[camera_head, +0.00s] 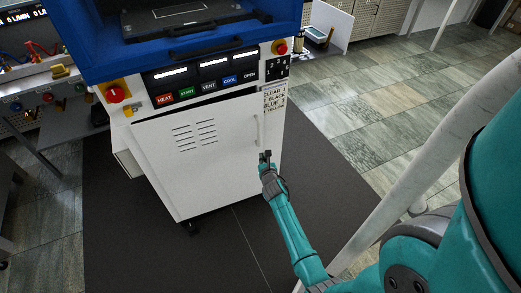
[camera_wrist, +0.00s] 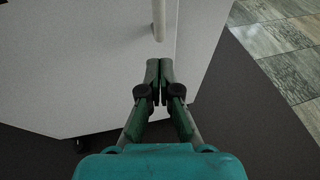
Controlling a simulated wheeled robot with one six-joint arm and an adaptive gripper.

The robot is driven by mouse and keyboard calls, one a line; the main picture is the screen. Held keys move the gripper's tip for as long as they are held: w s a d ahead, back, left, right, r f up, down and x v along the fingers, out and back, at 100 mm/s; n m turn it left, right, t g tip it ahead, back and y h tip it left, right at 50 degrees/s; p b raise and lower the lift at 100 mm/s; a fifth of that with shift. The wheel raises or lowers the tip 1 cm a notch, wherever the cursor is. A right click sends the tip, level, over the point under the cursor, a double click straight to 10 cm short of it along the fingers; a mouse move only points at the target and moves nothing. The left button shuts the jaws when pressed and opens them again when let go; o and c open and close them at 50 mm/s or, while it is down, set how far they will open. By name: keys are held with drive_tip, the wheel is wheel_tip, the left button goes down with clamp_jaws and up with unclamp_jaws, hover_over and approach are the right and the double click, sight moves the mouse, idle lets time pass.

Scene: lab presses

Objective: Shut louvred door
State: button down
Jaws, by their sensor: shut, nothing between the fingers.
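The white louvred door (camera_head: 190,160) is on the front of the press cabinet below the control panel. It has two groups of slots and an upright bar handle (camera_head: 257,130) near its right edge. In the wrist view the door (camera_wrist: 80,70) fills the left, with the lower end of the handle (camera_wrist: 159,20) at the top. A thin line runs along the door's right edge; whether the door stands slightly ajar I cannot tell. My gripper (camera_head: 265,155) is shut and empty, just below the handle. In the wrist view its fingertips (camera_wrist: 160,65) overlap the door's right edge; contact is unclear.
The blue press (camera_head: 190,48) sits above a panel with labelled buttons and red knobs. A grey bench (camera_head: 75,125) stands at the left. A dark mat (camera_head: 120,220) covers the floor around the cabinet, with open tiled floor (camera_head: 400,90) to the right.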

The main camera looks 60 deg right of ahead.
sight(259, 146)
drive_tip(key=x, duration=0.3)
drive_tip(key=r+x, duration=0.1)
drive_tip(key=shift+w+d+f, duration=0.15)
drive_tip(key=shift+w+d, duration=0.4)
drive_tip(key=shift+d, duration=0.05)
